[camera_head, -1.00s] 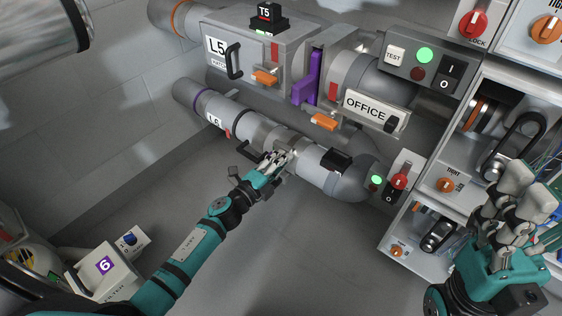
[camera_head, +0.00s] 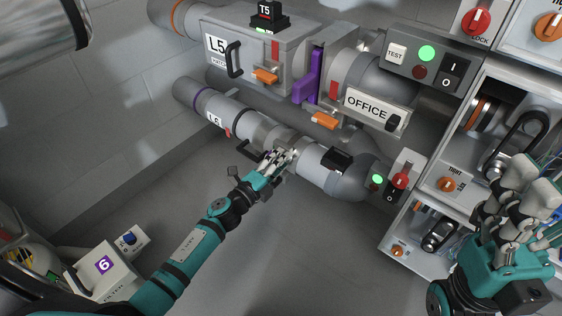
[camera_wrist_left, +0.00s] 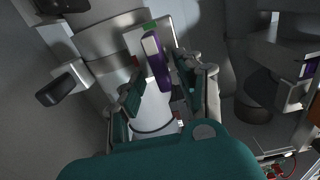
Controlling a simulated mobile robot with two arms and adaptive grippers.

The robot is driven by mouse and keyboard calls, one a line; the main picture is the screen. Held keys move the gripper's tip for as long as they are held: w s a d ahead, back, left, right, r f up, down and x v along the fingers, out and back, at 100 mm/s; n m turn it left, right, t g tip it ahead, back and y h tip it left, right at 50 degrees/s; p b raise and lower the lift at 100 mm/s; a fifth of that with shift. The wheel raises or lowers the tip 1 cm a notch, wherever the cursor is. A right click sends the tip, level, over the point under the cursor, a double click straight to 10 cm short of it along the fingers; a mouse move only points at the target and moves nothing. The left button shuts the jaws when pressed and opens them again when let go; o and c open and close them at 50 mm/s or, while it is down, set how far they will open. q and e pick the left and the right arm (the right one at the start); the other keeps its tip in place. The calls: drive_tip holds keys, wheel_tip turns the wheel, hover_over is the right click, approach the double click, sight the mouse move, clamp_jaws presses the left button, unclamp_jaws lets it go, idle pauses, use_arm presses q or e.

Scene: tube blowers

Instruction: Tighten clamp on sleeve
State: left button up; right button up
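The lower L6 pipe (camera_head: 213,112) runs diagonally across the head view, with a light-coloured sleeve band (camera_head: 262,130) near its middle. My left gripper (camera_head: 281,158) is at the pipe just below this band and hides part of it. In the left wrist view, a purple clamp lever (camera_wrist_left: 157,62) with a pale end stands between the two fingers of the left gripper (camera_wrist_left: 161,78). The fingers are apart, with gaps visible beside the lever. My right gripper (camera_head: 522,200) is raised at the right, in front of the cabinet; its finger opening is unclear.
A bigger L5 duct (camera_head: 283,45) with a purple lever (camera_head: 311,76) and orange handles lies above. A black knob (camera_head: 236,170) sticks out left of my left gripper. A switch box (camera_head: 399,181) is at the pipe's right end.

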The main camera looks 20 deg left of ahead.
use_arm(q)
drive_tip(key=shift+r, duration=0.15)
drive_tip(key=v, duration=1.2)
